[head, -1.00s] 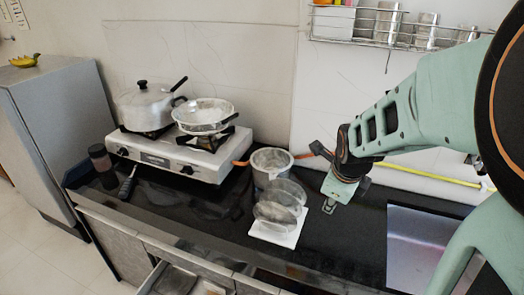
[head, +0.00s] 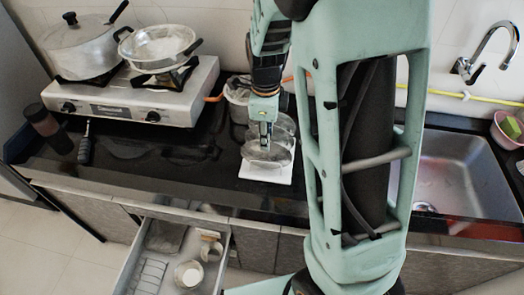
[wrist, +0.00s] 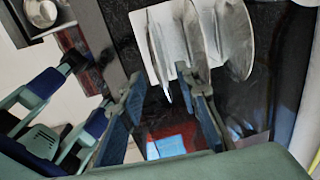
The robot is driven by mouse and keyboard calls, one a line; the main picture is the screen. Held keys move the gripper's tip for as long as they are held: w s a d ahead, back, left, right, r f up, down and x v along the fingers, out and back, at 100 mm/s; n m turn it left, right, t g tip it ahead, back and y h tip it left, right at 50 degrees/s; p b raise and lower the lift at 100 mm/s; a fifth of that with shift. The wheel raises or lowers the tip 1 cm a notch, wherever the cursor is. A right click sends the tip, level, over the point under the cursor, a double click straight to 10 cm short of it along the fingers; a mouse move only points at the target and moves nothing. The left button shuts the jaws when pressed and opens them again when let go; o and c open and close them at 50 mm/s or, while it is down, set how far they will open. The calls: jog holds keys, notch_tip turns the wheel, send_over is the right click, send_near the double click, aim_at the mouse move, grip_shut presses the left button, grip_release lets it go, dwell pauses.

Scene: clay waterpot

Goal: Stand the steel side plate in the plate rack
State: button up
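The plate rack (head: 250,172) is a small white stand on the dark counter. Thin round steel plates stand on edge in it; I cannot tell which is the side plate. The front plate (head: 266,160) shows face-on in the head view. In the wrist view the leftmost plate (wrist: 156,60) appears nearly edge-on, with other plates (wrist: 236,45) to its right on the white rack (wrist: 180,28). My gripper (head: 266,142) is over the rack, pointing down. In the wrist view its fingers (wrist: 164,82) are apart, with the leftmost plate's edge appearing between them.
A stove (head: 140,95) with a lidded pot (head: 80,48) and a pan (head: 157,42) stands left. A grey container (head: 238,95) is behind the rack. An open drawer (head: 222,262) with cups is below. A sink (head: 465,180) is right.

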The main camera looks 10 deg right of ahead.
aim_at(266, 154)
jog(key=f, duration=0.9)
jog(key=shift+w+d, duration=0.1)
jog(key=shift+w, duration=0.25)
grip_shut()
